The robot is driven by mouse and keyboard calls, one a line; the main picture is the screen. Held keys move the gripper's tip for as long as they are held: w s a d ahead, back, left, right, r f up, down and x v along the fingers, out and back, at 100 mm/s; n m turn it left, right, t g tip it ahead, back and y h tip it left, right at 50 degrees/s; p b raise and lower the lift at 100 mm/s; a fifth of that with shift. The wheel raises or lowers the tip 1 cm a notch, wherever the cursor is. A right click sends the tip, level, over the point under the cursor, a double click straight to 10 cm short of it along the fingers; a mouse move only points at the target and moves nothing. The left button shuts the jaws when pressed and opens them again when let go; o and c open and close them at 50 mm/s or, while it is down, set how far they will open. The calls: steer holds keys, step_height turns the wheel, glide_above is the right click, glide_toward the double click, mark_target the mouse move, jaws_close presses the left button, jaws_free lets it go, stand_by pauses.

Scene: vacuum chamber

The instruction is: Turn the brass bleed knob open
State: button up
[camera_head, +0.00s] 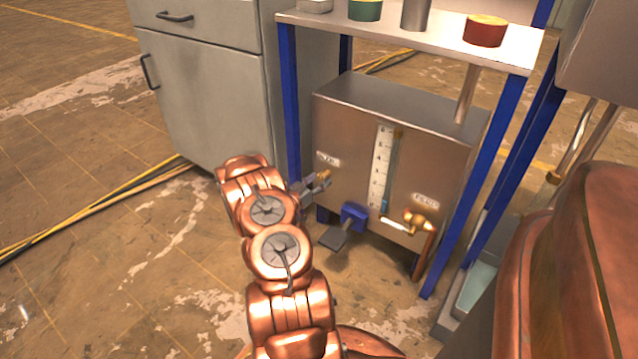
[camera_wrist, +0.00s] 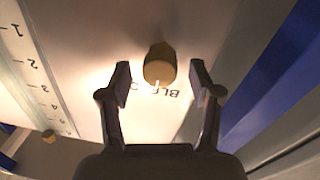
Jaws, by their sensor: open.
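The brass bleed knob (camera_wrist: 159,66) shows in the wrist view as a short round knob on the metal panel, with a small pale mark at its near edge and partly covered lettering beside it. In the head view the brass knob (camera_head: 323,176) sits at the left of the box front, partly hidden by my gripper. My gripper (camera_wrist: 160,80) is open, with one finger on each side of the knob and a visible gap on both sides. In the head view my gripper (camera_head: 318,184) is at the box's left front; whether it touches anything is unclear there.
The metal box (camera_head: 400,100) stands under a blue-framed shelf (camera_head: 420,30) holding several small items. A sight gauge (camera_head: 381,165) runs down its front. A blue-handled valve (camera_head: 352,216) and a brass tap (camera_head: 418,221) sit lower. A grey cabinet (camera_head: 205,90) stands left; cables cross the floor.

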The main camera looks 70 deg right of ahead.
steer(key=shift+d, duration=0.3)
steer(key=c, duration=1.1)
